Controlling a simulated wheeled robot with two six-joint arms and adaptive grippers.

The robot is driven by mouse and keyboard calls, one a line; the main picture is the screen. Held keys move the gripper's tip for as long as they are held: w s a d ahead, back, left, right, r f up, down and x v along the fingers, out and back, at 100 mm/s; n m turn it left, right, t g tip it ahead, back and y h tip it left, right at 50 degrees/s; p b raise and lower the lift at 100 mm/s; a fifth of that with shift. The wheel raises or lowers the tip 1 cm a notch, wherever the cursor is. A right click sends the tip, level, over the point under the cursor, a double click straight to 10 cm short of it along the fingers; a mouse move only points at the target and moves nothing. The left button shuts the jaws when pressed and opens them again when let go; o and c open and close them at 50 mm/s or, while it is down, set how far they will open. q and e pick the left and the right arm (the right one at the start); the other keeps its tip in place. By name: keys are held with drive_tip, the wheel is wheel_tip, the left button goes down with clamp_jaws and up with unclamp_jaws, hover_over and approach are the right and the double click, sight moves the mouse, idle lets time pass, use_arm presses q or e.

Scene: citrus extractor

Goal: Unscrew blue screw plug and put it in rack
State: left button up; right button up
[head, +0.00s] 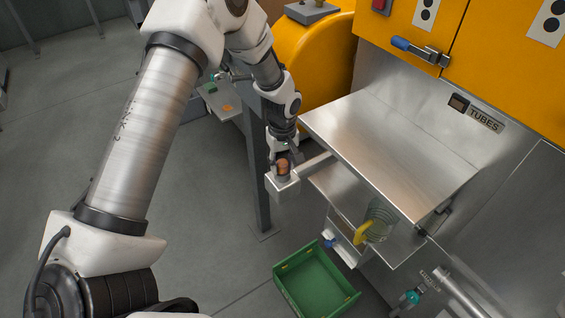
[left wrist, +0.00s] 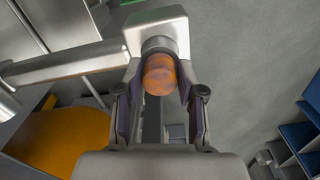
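An orange-brown round plug (head: 283,164) sits in a pale metal block (head: 283,186) at the end of a horizontal pipe. It also shows in the left wrist view (left wrist: 160,75). My left gripper (head: 284,157) is at this plug, its fingers on either side; in the left wrist view (left wrist: 160,88) narrow gaps seem to show beside it. A small blue part (head: 328,242) shows low on the machine, above the green crate; I cannot tell whether it is the blue screw plug. I cannot identify the rack for certain. My right gripper is not seen.
A steel table (head: 395,140) juts from the machine, right of the block. A glass jar with a yellow part (head: 378,222) stands below it. A green crate (head: 315,285) is on the floor. A grey post (head: 258,175) and small shelf (head: 222,98) stand left. A blue-handled latch (head: 405,46) is above.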

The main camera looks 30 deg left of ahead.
use_arm(q)
drive_tip(key=shift+c, duration=0.9)
drive_tip(key=n, duration=0.5)
drive_tip(key=shift+n, duration=0.4)
drive_tip(key=n, duration=0.6)
drive_tip(key=o, duration=0.6)
drive_tip(key=shift+o, duration=0.2)
